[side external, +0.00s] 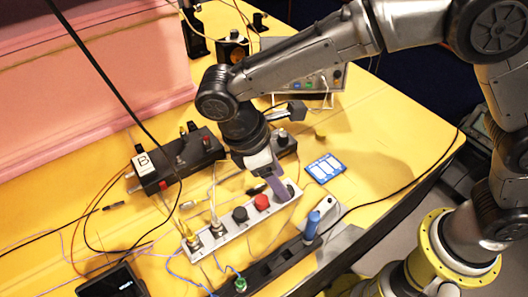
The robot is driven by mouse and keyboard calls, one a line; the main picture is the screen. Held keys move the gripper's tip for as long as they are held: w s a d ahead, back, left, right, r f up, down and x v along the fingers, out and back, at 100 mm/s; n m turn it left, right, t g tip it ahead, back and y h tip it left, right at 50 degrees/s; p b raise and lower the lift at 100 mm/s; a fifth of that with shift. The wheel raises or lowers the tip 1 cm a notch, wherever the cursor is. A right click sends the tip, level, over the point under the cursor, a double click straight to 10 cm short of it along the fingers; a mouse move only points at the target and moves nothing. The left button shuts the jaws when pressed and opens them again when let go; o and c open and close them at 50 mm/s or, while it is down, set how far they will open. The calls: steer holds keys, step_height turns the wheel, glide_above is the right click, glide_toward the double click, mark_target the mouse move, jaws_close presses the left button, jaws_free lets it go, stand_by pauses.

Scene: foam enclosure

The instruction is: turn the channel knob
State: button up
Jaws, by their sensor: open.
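A long grey control box (222,243) lies on the yellow table, with a black knob (240,214) and a red knob (262,202) on its top. A dark knob (290,190) is at its right end, partly covered by my gripper. I cannot tell which of these is the channel knob. My gripper (270,191) points down at the right end of the box, by the dark knob. It is open, with a purple-grey finger in front. Whether a finger touches the knob is unclear.
Cables plug into the left end of the box. A black box labelled B (178,160) stands behind it. A black bar with a blue-handled part (311,226) lies in front. A blue-and-white card (325,168) lies to the right. A pink foam wall (90,75) rises at the back left.

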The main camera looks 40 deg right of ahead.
steer(key=v, duration=1.2)
steer(key=shift+d+f, duration=0.1)
steer(key=s+d+r+m+t+y, duration=0.1)
steer(key=d+r+m, duration=0.1)
steer(key=d+r, duration=0.35)
steer(key=s+d+r+m+y, duration=0.1)
steer(key=d+r+m, duration=0.1)
steer(key=d, duration=0.6)
steer(key=s+d+r+m+t+y, duration=0.1)
steer(key=s+d+r, duration=0.1)
steer(key=d+r, duration=0.35)
steer(key=s+d+f+m+t, duration=0.3)
steer(key=s+d+f+m, duration=0.15)
steer(key=s+d, duration=0.4)
step_height(320, 180, down, 9)
steer(key=s+d+m+t+y, duration=0.1)
steer(key=s+d+m+t, duration=0.1)
steer(key=s+m, duration=0.1)
steer(key=shift+r+t, duration=0.2)
steer(key=shift+t, duration=0.1)
